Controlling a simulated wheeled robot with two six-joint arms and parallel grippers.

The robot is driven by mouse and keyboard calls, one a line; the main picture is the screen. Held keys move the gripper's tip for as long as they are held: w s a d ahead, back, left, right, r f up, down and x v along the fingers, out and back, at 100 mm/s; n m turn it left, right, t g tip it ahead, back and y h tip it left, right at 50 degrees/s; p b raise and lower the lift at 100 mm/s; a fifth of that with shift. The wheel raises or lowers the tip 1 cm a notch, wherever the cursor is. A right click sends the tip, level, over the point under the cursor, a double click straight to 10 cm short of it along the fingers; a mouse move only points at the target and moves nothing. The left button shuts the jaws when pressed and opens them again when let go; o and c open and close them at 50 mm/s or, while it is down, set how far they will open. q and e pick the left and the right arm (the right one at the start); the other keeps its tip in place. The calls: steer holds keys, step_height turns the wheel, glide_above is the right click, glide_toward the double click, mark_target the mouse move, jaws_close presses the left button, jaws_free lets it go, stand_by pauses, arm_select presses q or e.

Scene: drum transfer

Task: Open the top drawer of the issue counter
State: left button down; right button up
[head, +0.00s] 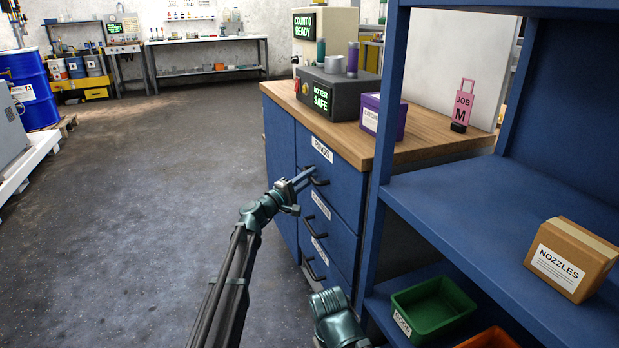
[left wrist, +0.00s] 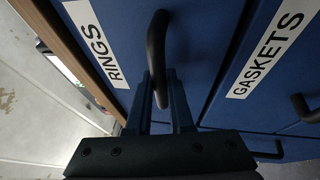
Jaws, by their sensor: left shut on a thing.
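The issue counter is a blue cabinet with a wooden top (head: 428,148) and a column of drawers. Its top drawer (head: 337,178), labelled RINGS, looks closed in the head view. The left gripper (head: 308,177) is at that drawer's dark bar handle. In the left wrist view the fingers are on either side of the handle (left wrist: 157,50), and the left gripper (left wrist: 162,95) is shut on it. The GASKETS drawer (left wrist: 262,75) is beside it in that view and below it in the head view. My right arm shows at the bottom of the head view; its fingertips are not visible.
A blue shelf unit (head: 455,199) stands close on the right, with a NOZZLES box (head: 571,259) and a green bin (head: 433,309). A grey tester (head: 338,92), a purple box (head: 384,117) and a pink JOB M tag (head: 464,103) stand on the counter. Open floor (head: 150,180) lies left.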

stand_by(0.8)
arm_select(q)
steer(key=s+a, duration=0.5)
steer(key=a, duration=0.6)
steer(key=s+a, duration=0.5)
steer(key=a, duration=0.7)
steer(key=shift+a, duration=0.3)
steer(key=c, duration=0.8)
jaws_free()
steer(key=shift+w, duration=0.1)
steer(key=shift+a, duration=0.1)
steer(key=b+v, duration=0.2)
steer(key=v, duration=1.1)
steer(key=shift+s+a, duration=0.2)
steer(key=shift+s, duration=0.15)
steer(key=shift+f, duration=0.15)
